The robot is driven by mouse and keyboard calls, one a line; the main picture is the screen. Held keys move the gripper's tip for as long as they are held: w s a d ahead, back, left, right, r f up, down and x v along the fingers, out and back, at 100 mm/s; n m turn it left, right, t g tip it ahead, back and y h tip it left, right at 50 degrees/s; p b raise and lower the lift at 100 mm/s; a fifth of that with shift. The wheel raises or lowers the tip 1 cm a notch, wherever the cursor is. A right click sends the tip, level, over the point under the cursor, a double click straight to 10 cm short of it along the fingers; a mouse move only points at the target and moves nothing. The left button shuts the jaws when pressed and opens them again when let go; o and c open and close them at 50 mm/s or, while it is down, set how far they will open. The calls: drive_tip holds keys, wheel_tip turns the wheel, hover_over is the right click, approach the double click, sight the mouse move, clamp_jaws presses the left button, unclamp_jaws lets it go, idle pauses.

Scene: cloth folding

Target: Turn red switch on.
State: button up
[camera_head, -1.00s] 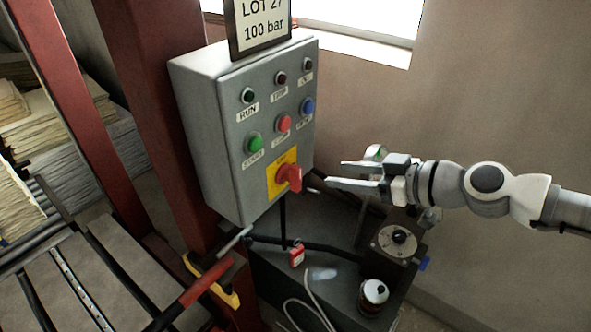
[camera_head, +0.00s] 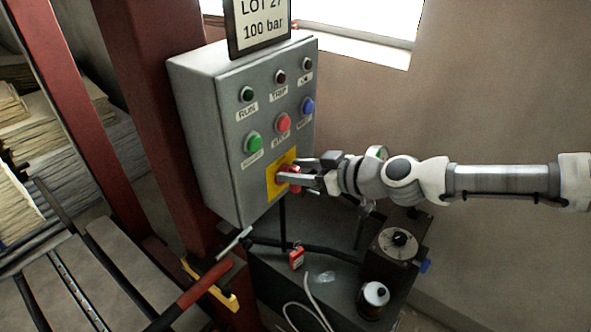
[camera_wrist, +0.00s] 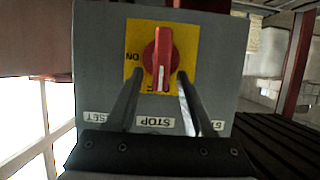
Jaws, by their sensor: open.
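The red rotary switch (camera_wrist: 158,58) sits on a yellow plate (camera_wrist: 134,36) low on the front of the grey control box (camera_head: 232,190). In the wrist view an "ON" label shows to the left of the knob, and its handle with a white mark points down toward my gripper. In the head view the switch (camera_head: 287,181) is partly covered by my fingers. My gripper (camera_wrist: 154,75) is open, with one finger on each side of the handle's lower end. I cannot tell whether either finger touches it.
The box also carries a green button (camera_head: 254,142), a red button (camera_head: 283,122), a blue button (camera_head: 308,107) and dark lamps. A sign (camera_head: 262,22) stands on top. Below are a red padlock (camera_head: 296,258), a dial unit (camera_head: 398,243) and a red-handled lever (camera_head: 205,282).

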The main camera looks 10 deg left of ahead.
sight(286, 170)
drive_tip(key=shift+a, duration=0.2)
clamp_jaws()
drive_tip(key=shift+w, duration=0.1)
idle(0.5)
drive_tip(key=m, duration=0.1)
drive_tip(key=m+g, duration=0.1)
drive_tip(key=w+y+p, duration=0.1)
drive_tip(key=shift+d+f+m+g, duration=0.15)
drive_tip(key=shift+d+m+g, duration=0.15)
drive_tip(key=shift+m, duration=0.1)
drive_tip(key=m+g, duration=0.1)
drive_tip(key=m, duration=0.1)
drive_tip(key=w+f+m+g+y, duration=0.1)
drive_tip(key=m, duration=0.1)
drive_tip(key=shift+d+y, duration=0.15)
drive_tip(key=shift+y, duration=0.15)
drive_tip(key=m, duration=0.1)
drive_tip(key=m+y, duration=0.1)
drive_tip(key=f+m+g+b, duration=0.1)
drive_tip(key=shift+w+d+y, duration=0.1)
drive_tip(key=shift+w+y, duration=0.15)
drive_tip(key=shift+y, duration=0.05)
drive_tip(key=shift+f+m+y, duration=0.2)
drive_tip(key=shift+m+y, duration=0.15)
drive_tip(key=shift+m, duration=0.55)
drive_tip(key=shift+f+m+y, duration=0.2)
drive_tip(key=shift+m+y, duration=0.15)
drive_tip(key=shift+m, duration=0.55)
